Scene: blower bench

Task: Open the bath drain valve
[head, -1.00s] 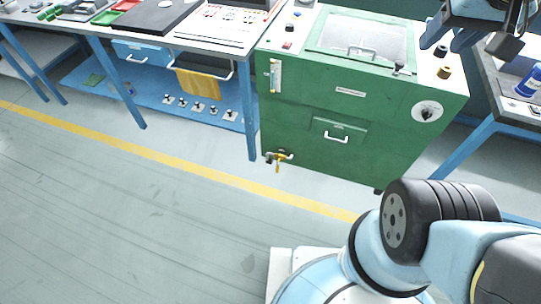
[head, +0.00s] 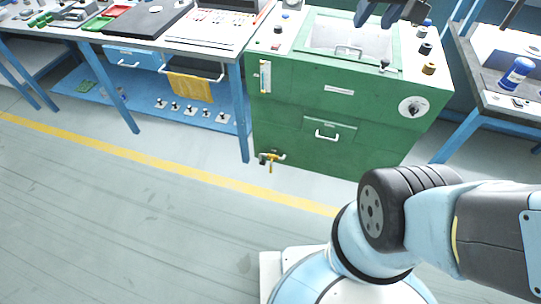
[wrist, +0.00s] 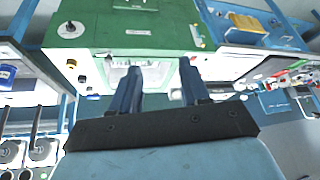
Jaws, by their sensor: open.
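The bath drain valve (head: 271,158) is a small brass tap with a yellow lever, low on the left front of the green bath cabinet (head: 290,110). Its lever hangs downward in the head view. My gripper (head: 392,10) is at the top edge of the head view, above the back of the cabinet, far from the valve. In the wrist view my gripper (wrist: 160,82) shows two blue fingers apart with nothing between them. The cabinet (wrist: 180,38) appears upside down there. I cannot make out the valve in the wrist view.
A workbench (head: 238,70) with a yellow cloth (head: 191,88) stands left of the cabinet. The grey floor (head: 130,220) in front of the valve is clear, crossed by a yellow line.

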